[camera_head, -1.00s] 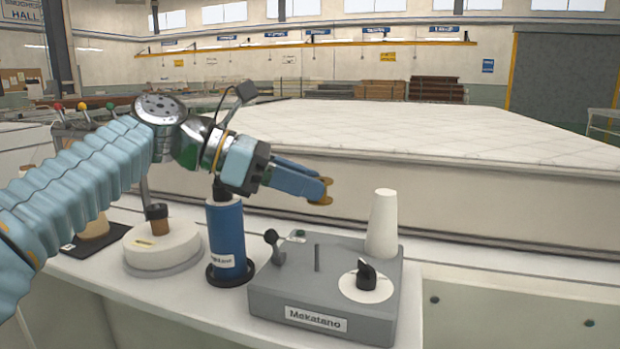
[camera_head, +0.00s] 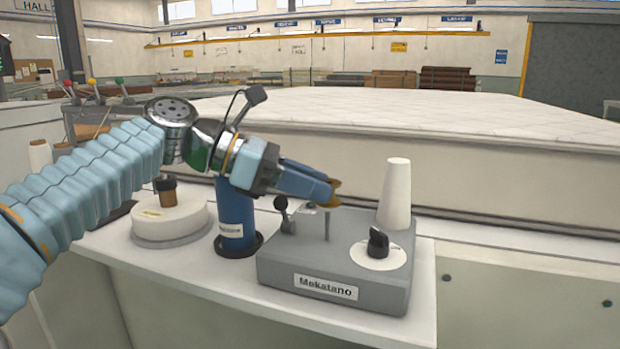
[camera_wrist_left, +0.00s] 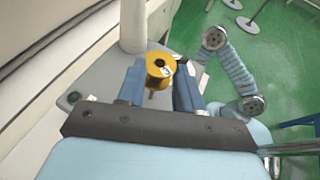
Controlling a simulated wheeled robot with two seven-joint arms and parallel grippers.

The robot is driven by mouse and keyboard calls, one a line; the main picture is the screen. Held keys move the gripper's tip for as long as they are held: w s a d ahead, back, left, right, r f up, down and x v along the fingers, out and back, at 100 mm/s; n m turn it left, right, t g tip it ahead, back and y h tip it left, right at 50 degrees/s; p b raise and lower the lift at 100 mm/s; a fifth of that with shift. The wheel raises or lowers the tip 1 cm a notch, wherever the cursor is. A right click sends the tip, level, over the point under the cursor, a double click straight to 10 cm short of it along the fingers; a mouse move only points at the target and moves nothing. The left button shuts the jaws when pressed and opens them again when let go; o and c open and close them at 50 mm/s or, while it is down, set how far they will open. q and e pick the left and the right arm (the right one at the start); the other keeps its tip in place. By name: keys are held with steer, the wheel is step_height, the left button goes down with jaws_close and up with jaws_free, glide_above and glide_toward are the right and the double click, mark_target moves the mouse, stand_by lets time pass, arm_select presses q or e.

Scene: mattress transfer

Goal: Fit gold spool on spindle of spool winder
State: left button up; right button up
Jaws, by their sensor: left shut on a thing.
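My left gripper (camera_head: 333,192) is shut on the gold spool (camera_wrist_left: 160,67), which shows between the fingertips in the left wrist view. In the head view only a small gold edge shows at the fingertips; the fingers hide the rest. The grey spool winder (camera_head: 330,268) stands on the white bench, labelled Mekatano. Its thin upright spindle (camera_head: 327,224) rises from the top plate, with its upper end just below the fingertips. The spool looks above the spindle, but exact alignment is hard to tell. My right gripper is not in view.
A white cone (camera_head: 396,192) and a black knob (camera_head: 378,241) stand on the winder's right side, a small lever (camera_head: 283,212) at its left. A blue cylinder (camera_head: 235,215) and a round white device (camera_head: 170,220) are further left. A large mattress (camera_head: 400,125) lies behind.

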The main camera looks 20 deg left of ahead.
arm_select(q)
steer(key=shift+r, duration=0.1)
stand_by(0.5)
steer(key=shift+p, duration=0.4)
stand_by(0.4)
steer(key=shift+p, duration=0.3)
stand_by(0.5)
steer(key=shift+p, duration=0.35)
steer(key=shift+f+b, duration=0.9)
steer(key=shift+f, duration=0.75)
steer(key=shift+r, duration=0.1)
